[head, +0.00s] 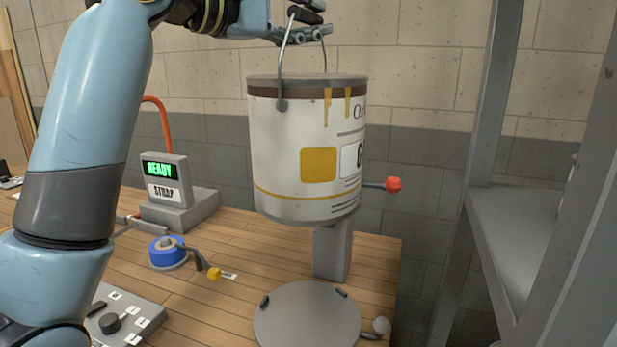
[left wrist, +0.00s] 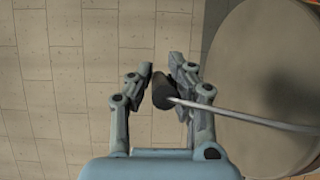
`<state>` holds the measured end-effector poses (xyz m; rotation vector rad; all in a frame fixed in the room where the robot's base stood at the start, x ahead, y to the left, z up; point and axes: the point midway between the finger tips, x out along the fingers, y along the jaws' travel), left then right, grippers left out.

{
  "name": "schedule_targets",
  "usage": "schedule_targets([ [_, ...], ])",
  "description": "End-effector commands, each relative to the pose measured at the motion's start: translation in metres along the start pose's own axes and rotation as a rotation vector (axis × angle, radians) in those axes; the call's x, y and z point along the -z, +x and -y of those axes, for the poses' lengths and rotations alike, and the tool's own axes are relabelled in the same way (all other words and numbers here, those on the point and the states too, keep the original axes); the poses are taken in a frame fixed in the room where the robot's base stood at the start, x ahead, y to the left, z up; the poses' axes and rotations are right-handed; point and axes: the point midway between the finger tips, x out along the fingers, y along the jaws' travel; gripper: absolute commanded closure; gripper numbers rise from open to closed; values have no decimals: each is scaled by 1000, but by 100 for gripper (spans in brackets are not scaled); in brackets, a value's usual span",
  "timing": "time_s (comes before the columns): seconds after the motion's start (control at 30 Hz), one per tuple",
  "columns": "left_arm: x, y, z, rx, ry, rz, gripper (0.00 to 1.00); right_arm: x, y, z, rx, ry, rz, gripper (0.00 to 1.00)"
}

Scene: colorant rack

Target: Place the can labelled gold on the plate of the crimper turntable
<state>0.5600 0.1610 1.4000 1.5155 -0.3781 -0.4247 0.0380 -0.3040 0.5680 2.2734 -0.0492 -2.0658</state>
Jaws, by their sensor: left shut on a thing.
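A white paint can (head: 305,140) with a gold patch and gold drips hangs by its wire bail in the head view. Its label is only partly readable. My left gripper (head: 310,25) is shut on the bail's dark grip (left wrist: 163,92) above the can. The can's lid (left wrist: 275,80) shows at the right of the left wrist view. The grey round plate (head: 307,318) of the turntable lies on the bench below the can, bare and apart from it. A grey post (head: 332,252) stands behind the plate, partly hidden by the can. My right gripper is not in view.
A lever with a red knob (head: 393,184) sticks out right of the can. A grey metal rack (head: 520,235) stands at the right.

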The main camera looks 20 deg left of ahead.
Motion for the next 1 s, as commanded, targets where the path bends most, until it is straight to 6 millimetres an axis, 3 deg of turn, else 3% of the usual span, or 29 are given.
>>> schedule_targets([
  [0.1, 0, 1, 39, 6, -6, 1, 100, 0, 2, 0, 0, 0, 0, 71],
  [0.6, 4, 4, 182, 2, -4, 1, 100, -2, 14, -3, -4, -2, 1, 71],
  [1.0, 5, 6, 235, 1, -3, 1, 100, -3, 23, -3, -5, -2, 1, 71],
])
